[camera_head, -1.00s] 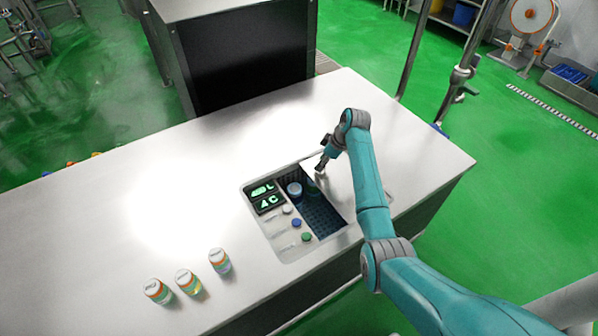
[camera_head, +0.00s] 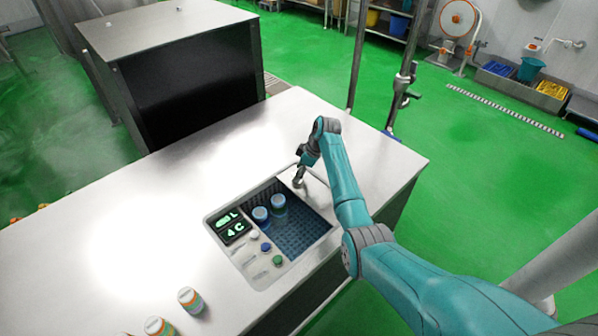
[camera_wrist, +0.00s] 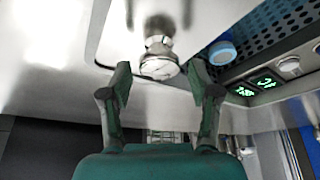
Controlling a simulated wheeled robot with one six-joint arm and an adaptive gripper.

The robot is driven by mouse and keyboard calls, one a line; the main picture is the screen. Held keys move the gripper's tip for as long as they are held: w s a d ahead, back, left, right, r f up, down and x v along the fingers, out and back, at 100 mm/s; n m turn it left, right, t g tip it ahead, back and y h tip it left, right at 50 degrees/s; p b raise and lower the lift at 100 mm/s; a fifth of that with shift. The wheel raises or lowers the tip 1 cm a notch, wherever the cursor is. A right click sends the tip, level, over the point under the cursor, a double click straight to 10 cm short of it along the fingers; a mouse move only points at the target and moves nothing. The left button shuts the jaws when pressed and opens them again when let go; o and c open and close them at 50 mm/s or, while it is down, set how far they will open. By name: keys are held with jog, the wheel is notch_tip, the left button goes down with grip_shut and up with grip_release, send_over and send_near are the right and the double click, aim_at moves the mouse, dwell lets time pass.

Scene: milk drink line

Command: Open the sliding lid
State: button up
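The sliding lid (camera_head: 318,190) is a pale metal plate at the right of a sunken well (camera_head: 303,233) in the counter, which stands largely uncovered. The lid's round metal knob (camera_wrist: 158,64) shows in the wrist view, near the lid's edge. My gripper (camera_wrist: 161,76) is open, its two dark fingers on either side of the knob with a visible gap at each side. In the head view my gripper (camera_head: 299,180) is low over the lid, and its fingers are hard to make out. Two blue-topped containers (camera_head: 261,214) (camera_head: 278,203) stand in the well.
A control panel (camera_head: 231,226) with green displays and several buttons lies left of the well. Several small bottles (camera_head: 190,299) stand at the counter's front left. The counter (camera_head: 140,205) is clear between. A dark cabinet (camera_head: 195,85) stands behind it.

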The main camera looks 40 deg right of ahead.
jog(key=shift+r, duration=0.15)
jog(key=v, duration=1.1)
jog(key=shift+s+r, duration=0.2)
jog(key=shift+r, duration=0.15)
jog(key=shift+d, duration=0.15)
